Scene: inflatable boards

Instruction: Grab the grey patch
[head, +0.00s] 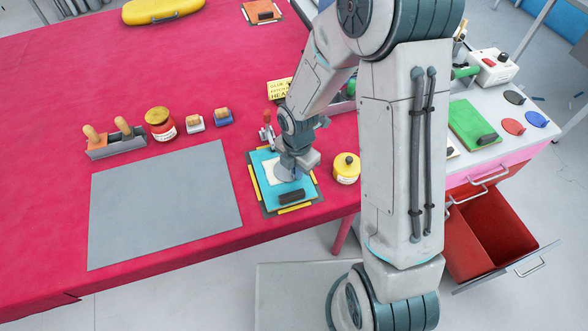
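A teal board (265,193) lies on the red table near its front edge, with a pale square area (270,170) on it. A round grey patch (284,175) shows on that area, partly hidden by my gripper. My gripper (291,174) points down right over the patch, very low or touching it. Its fingers are small and mostly hidden by the wrist, so I cannot tell whether they are open or shut on the patch. A dark block (291,197) sits on the board's front part.
A yellow jar (346,168) stands close to the board's right. A large grey mat (165,205) lies left, with a red jar (160,124) and brush holder (115,142) behind it. A white side table (475,165) holds dark, red and blue oval patches; a red drawer (490,235) below is open.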

